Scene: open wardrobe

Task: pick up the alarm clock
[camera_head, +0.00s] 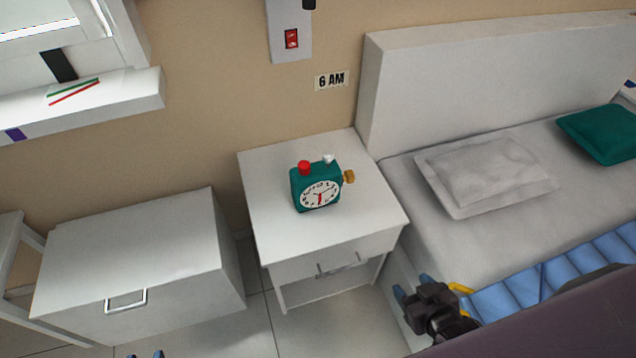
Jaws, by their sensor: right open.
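The alarm clock (317,189) is a dark green box with a white round dial, a red button and a white button on top, and a brass knob on its right side. It stands upright on the white nightstand (275,231). My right gripper (412,287) is open and empty, with blue fingertips, in front of the nightstand's right front corner and well apart from the clock. Of my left gripper (145,355) only small blue tips show at the bottom edge, far from the clock; the rest is out of frame.
A bed with a grey pillow (485,172) and a green pillow (602,134) stands right of the nightstand. A white cabinet (140,250) stands to the left. The nightstand top around the clock is clear.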

